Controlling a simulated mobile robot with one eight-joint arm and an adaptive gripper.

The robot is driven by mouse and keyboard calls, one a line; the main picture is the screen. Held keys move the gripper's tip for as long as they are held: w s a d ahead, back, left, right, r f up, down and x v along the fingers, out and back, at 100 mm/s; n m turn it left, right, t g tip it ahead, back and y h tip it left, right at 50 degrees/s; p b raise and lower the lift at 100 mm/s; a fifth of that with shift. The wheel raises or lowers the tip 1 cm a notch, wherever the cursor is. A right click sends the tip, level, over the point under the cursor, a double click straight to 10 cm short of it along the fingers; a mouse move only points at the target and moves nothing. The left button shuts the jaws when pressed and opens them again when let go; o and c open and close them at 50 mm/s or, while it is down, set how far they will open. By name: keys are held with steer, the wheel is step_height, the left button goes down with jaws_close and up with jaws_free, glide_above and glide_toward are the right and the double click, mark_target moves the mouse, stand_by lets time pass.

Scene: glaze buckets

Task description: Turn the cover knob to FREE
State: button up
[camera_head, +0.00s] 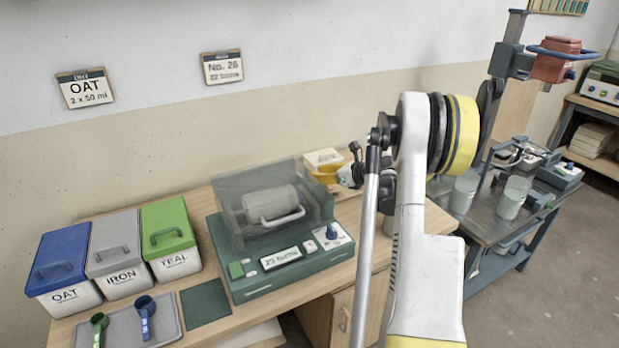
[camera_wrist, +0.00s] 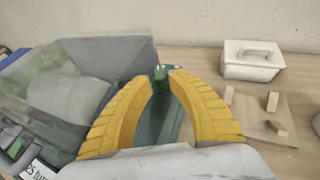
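A green machine (camera_head: 290,274) stands on the wooden bench under a clear grey cover (camera_head: 232,195), with a pale jar (camera_head: 270,203) lying inside. A blue knob (camera_head: 332,231) sits on the white panel at its front right. My gripper (camera_head: 323,173) is at the cover's right rear corner in the head view, partly hidden by my arm. In the wrist view its yellow fingers (camera_wrist: 162,78) are apart, with a small dark green piece (camera_wrist: 160,71) between or just beyond the tips. I cannot tell whether they touch it, or read any FREE mark.
A white lidded box (camera_wrist: 252,62) and small wooden blocks (camera_wrist: 272,101) stand near the gripper. OAT (camera_head: 62,268), IRON (camera_head: 117,262) and TEAL (camera_head: 168,240) buckets stand at left, behind a grey tray (camera_head: 172,318) with scoops. A trolley (camera_head: 485,225) stands at right.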

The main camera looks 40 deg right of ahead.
steer(key=shift+b+x, duration=0.3)
steer(key=shift+x, duration=1.45)
steer(key=shift+c, duration=0.4)
jaws_close()
steer(key=n+y, duration=0.1)
steer(key=n+g+y, duration=0.1)
steer(key=shift+d+y, duration=0.2)
steer(key=shift+y, duration=0.1)
steer(key=shift+a+n+g+y, duration=0.1)
steer(key=shift+n+g+y, duration=0.4)
steer(key=shift+n+y, duration=0.75)
steer(key=shift+o, duration=0.4)
jaws_free()
steer(key=shift+r, duration=0.1)
